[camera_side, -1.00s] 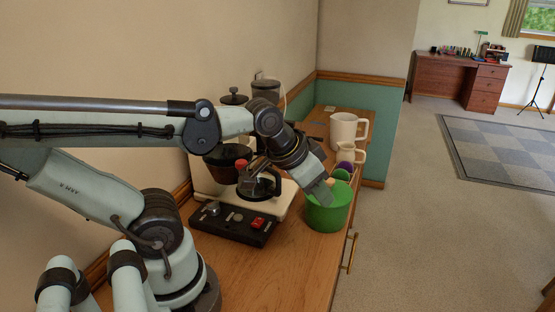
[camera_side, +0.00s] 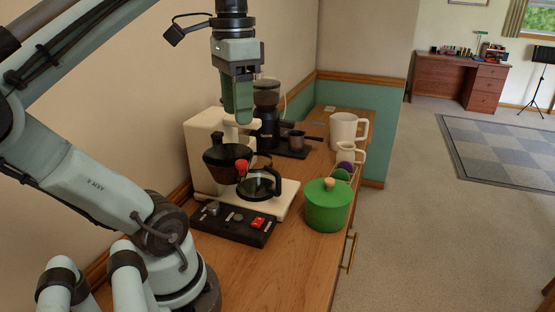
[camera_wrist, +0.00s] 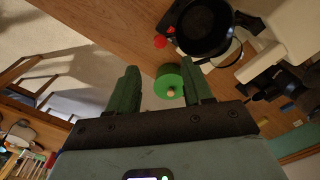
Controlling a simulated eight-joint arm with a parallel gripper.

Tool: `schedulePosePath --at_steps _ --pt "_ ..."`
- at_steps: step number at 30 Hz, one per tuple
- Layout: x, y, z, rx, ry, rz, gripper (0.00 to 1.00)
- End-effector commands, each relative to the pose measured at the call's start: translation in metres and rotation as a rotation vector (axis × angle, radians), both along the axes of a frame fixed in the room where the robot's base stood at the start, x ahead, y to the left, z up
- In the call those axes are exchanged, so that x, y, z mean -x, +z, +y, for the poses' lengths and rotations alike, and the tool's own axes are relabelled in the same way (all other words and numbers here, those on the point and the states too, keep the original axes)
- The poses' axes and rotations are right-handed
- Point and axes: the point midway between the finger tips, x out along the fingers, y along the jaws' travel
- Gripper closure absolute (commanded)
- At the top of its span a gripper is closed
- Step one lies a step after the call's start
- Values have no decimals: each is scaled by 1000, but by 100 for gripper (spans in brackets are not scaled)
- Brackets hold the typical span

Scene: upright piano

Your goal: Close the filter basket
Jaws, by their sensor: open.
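The filter basket (camera_side: 222,158) is a dark, open-topped cone swung out at the front left of the cream coffee maker (camera_side: 205,132). A red piece (camera_side: 241,167) shows at its right side. In the wrist view the basket (camera_wrist: 205,28) is a dark round bowl near the top, beside the white machine body (camera_wrist: 285,28). My gripper (camera_side: 240,112) points down, open and empty, above and apart from the basket in the side view. In the wrist view its fingers (camera_wrist: 160,80) are spread with nothing held between them.
A glass carafe (camera_side: 262,185) stands on the machine base beside the basket. A green lidded pot (camera_side: 327,208) is to the right, with white mugs (camera_side: 343,128) behind. A dark grinder (camera_side: 267,105) stands at the back. The front counter (camera_side: 285,265) is clear.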

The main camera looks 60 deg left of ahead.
Motion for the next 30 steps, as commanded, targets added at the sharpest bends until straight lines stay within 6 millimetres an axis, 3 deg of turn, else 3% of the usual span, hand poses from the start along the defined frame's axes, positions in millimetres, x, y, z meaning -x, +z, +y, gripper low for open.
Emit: schedulePosePath --at_steps 9,15,21,30 --pt "0 -60 0 -1 0 -1 50" --pt "-1 -86 0 -1 0 -2 50" --pt "-1 -97 0 -1 0 -2 50" --pt "-1 -98 0 -1 0 -2 53"
